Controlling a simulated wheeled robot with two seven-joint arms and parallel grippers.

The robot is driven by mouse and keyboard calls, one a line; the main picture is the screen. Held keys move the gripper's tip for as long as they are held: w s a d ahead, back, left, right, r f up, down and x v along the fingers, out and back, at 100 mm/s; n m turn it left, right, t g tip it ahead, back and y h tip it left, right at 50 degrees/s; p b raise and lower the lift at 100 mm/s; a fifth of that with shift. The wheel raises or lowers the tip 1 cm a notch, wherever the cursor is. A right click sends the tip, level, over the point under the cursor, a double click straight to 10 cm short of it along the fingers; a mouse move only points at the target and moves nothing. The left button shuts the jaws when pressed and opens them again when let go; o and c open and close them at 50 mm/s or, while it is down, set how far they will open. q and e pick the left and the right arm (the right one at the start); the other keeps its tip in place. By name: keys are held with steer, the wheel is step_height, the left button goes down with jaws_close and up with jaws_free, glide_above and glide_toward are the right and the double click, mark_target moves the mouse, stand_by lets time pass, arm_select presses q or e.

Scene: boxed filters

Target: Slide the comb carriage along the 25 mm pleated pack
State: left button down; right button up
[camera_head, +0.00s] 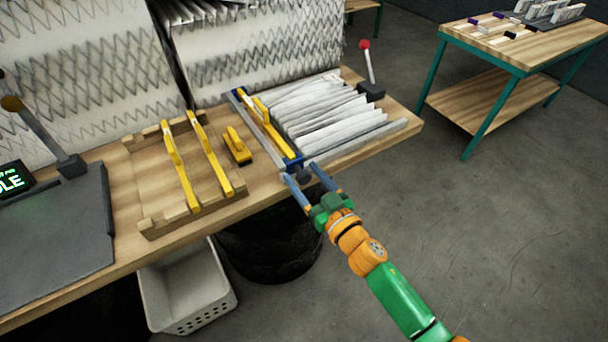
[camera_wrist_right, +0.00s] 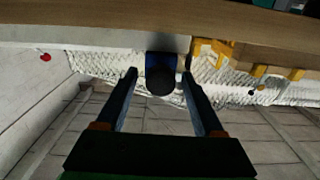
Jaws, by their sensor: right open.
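The comb carriage (camera_head: 267,122), a yellow toothed bar with blue end blocks, stands at the left end of the white pleated pack (camera_head: 325,112) on the wooden bench. A dark round knob (camera_head: 304,177) sticks out from its near end, past the bench edge. My right gripper (camera_head: 302,171) is open, with a finger on each side of the knob. In the right wrist view the knob (camera_wrist_right: 160,82) sits between the open fingertips (camera_wrist_right: 158,75), with gaps visible on both sides. My left gripper is not in view.
A wooden rack (camera_head: 150,190) holds two yellow combs, with a small yellow tool (camera_head: 237,146) beside it. A red-knobbed lever (camera_head: 368,68) stands beyond the pack's right end. A grey rail (camera_head: 360,140) runs along the pack's near side. A black bin (camera_head: 270,245) sits below.

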steer(key=shift+w+a, duration=0.2)
steer(key=shift+w, duration=0.05)
steer(key=shift+s, duration=0.1)
steer(key=shift+c, duration=1.4)
steer(key=shift+d, duration=0.1)
jaws_close()
